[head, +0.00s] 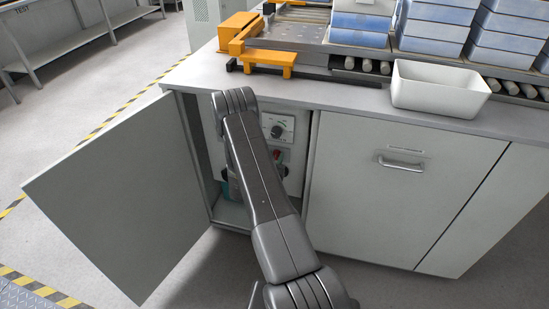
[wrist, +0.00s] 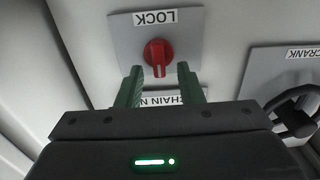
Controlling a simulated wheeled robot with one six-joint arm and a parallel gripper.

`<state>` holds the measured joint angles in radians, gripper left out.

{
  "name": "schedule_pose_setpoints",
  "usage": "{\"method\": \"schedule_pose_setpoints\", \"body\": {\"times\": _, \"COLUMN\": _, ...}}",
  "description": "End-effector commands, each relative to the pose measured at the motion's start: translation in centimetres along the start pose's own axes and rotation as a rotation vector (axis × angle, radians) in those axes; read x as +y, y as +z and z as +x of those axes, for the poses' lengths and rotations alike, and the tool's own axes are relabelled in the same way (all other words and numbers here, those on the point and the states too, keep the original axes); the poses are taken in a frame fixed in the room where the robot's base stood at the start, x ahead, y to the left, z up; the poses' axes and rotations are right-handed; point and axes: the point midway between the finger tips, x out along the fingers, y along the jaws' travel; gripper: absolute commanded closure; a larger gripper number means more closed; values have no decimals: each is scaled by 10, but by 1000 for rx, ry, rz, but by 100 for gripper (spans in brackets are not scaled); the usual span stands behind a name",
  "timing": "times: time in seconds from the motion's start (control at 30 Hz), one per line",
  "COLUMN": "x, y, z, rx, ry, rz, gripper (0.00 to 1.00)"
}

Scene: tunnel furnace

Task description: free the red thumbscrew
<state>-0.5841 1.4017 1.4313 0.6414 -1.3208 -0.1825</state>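The red thumbscrew (wrist: 158,54) shows in the wrist view, on a grey plate (wrist: 122,42) with an upside-down LOCK label. Its grip bar points toward my gripper. My gripper (wrist: 159,72) is open, its two green fingers apart, with the tips to either side of the thumbscrew's lower end. I cannot tell whether they touch it. Nothing is held. In the head view my arm reaches into the open cabinet and my gripper is hidden. A small red part (head: 278,155) shows there below a dial; I cannot tell whether it is the thumbscrew.
A dark crank (wrist: 293,115) sits right of the thumbscrew in the wrist view. A partly hidden CHAIN label (wrist: 158,97) lies behind the fingers. The open cabinet door (head: 120,195) stands left of my arm. A white bin (head: 438,90) sits on the counter above.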

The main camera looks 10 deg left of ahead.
Motion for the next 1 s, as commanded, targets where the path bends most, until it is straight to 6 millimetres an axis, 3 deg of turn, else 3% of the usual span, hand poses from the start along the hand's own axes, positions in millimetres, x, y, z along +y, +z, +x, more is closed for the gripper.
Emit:
{"method": "schedule_pose_setpoints", "body": {"times": 0.23, "x": 0, "y": 0, "z": 1, "rx": 0, "ry": 0, "rz": 0, "gripper": 66}}
{"method": "schedule_pose_setpoints", "body": {"times": 0.4, "x": 0, "y": 0, "z": 1, "rx": 0, "ry": 0, "rz": 0, "gripper": 98}}
{"method": "schedule_pose_setpoints", "body": {"times": 0.43, "x": 0, "y": 0, "z": 1, "rx": 0, "ry": 0, "rz": 0, "gripper": 100}}
{"method": "schedule_pose_setpoints", "body": {"times": 0.77, "x": 0, "y": 2, "z": 1, "rx": 0, "ry": 0, "rz": 26, "gripper": 100}}
{"method": "schedule_pose_setpoints", "body": {"times": 1.0, "x": 2, "y": 6, "z": 1, "rx": 1, "ry": 0, "rz": 147, "gripper": 100}}
